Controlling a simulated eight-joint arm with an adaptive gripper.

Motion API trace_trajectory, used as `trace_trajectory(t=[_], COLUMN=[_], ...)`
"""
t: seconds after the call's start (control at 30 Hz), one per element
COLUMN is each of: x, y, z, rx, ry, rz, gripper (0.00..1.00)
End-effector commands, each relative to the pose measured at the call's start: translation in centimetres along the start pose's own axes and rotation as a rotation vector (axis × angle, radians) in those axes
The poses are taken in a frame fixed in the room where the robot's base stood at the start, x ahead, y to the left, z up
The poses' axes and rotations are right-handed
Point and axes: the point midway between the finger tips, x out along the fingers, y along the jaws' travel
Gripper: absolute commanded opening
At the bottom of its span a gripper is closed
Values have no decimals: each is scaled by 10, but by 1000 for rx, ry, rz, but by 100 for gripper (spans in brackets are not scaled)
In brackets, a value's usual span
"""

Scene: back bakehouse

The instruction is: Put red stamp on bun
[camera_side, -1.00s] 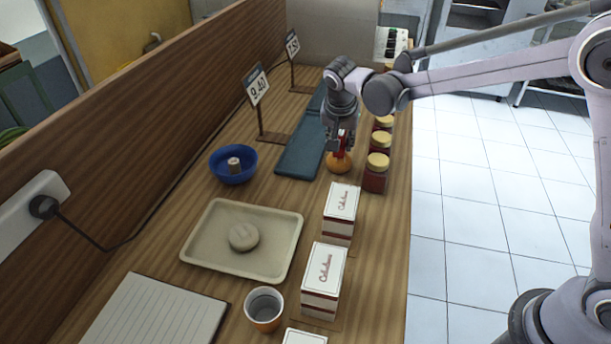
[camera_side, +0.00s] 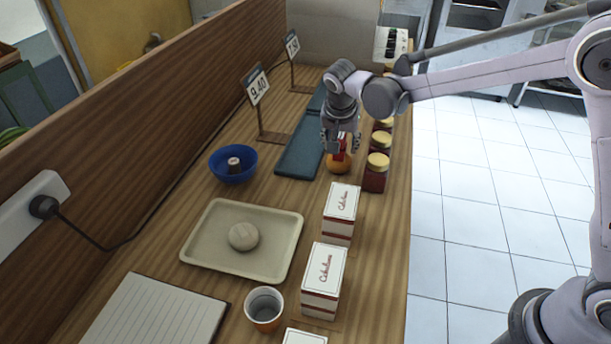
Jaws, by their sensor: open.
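A round orange-brown bun (camera_side: 339,164) sits on the counter beside the blue-grey mat. The red stamp (camera_side: 340,152) rests on top of this bun, as far as I can see; its upper part is partly hidden by my gripper. My gripper (camera_side: 341,149) points down with its jaws open, one finger on each side of the stamp. Whether a finger still touches the stamp is unclear. A pale round bun-like piece (camera_side: 243,236) lies in the beige tray (camera_side: 198,246).
A blue bowl (camera_side: 221,172) holds a small upright cylinder. Jars (camera_side: 375,178) with yellow lids stand close right of my gripper. White boxes (camera_side: 340,205) and a cup (camera_side: 264,322) stand nearer.

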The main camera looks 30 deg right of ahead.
Motion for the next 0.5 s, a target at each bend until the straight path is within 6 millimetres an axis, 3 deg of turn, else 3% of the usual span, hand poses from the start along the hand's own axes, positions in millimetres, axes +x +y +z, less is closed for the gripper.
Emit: trace_trajectory(t=[0.5], x=[-92], y=[0], z=[1], rx=[-2], ry=[0], rz=[0], gripper=[50])
